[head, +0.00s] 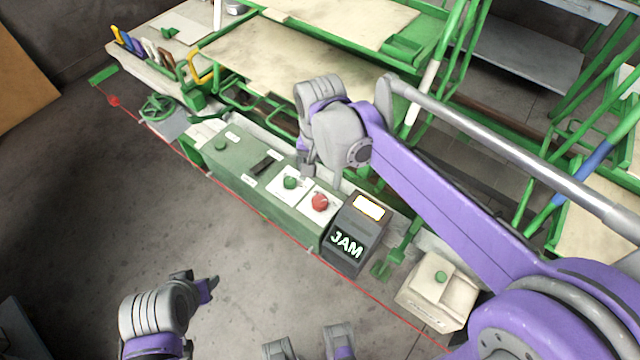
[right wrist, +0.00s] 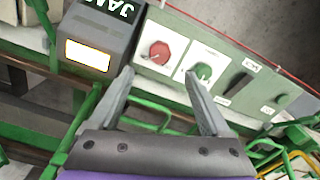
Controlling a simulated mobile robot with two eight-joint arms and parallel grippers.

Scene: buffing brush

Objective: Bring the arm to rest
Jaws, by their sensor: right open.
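My right arm reaches in from the right in the head view, with its gripper (head: 308,168) above the green control box (head: 235,165). In the right wrist view the two fingers of the right gripper (right wrist: 160,100) stand wide apart with nothing between them. Beyond the fingers are a red button (right wrist: 159,52) and a green button (right wrist: 201,72) on white plates. The red button (head: 320,202) also shows in the head view, just below the gripper. My left arm is at the lower left of the head view; its gripper (head: 206,288) shows too little to judge its jaws.
A dark box marked JAM (head: 346,245) with a lit panel stands right of the buttons. A pale box with a green button (head: 440,277) is further right. Green-framed benches (head: 290,65) fill the back. A red line (head: 250,215) edges the open grey floor (head: 120,220).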

